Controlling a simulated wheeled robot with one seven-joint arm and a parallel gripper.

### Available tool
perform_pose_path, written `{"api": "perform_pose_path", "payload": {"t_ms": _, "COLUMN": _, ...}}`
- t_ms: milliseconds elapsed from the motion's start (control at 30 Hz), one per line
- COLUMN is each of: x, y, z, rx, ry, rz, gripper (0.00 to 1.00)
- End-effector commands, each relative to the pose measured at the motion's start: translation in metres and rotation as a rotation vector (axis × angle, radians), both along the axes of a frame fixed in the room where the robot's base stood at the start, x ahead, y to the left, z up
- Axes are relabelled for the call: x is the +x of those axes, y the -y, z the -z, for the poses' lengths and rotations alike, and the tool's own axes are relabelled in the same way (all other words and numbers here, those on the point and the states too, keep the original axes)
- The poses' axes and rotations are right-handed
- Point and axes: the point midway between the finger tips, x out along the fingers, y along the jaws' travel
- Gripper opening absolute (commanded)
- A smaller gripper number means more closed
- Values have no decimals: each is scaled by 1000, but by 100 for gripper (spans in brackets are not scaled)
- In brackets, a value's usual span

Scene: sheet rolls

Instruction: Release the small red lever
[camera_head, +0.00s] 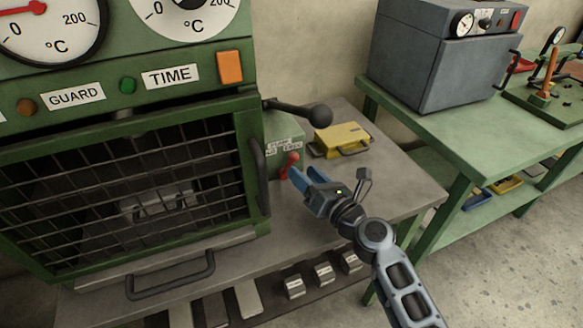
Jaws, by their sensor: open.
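The small red lever (289,163) stands on the front of a small green box (283,135) with a white label, at the right side of the green machine. It has a round red knob on top and a red base below. My gripper (297,178) is open, with its blue fingers pointing left, close beside the lever's lower part. I cannot tell whether the fingers touch the lever or stand on both sides of it.
A large black-knobbed lever (318,115) sticks out above the green box. The machine's mesh guard (130,190) and its black handle (258,175) are just left of my gripper. A yellow case (342,139) lies behind on the grey bench (400,190). Bare bench top lies to the right.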

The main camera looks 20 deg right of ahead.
Motion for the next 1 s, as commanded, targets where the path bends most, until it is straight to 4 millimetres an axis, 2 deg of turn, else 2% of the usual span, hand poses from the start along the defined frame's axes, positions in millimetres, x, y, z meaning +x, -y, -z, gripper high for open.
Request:
{"api": "perform_pose_path", "payload": {"t_ms": 100, "x": 17, "y": -5, "z": -1, "rx": 2, "ry": 1, "rz": -1, "gripper": 54}}
{"api": "perform_pose_path", "payload": {"t_ms": 300, "x": 35, "y": -8, "z": 0, "rx": 2, "ry": 0, "rz": 0, "gripper": 54}}
{"api": "perform_pose_path", "payload": {"t_ms": 700, "x": 40, "y": -9, "z": 0, "rx": 1, "ry": -1, "rz": -1, "gripper": 53}}
{"api": "perform_pose_path", "payload": {"t_ms": 1000, "x": 40, "y": -9, "z": 0, "rx": 1, "ry": -1, "rz": -1, "gripper": 24}}
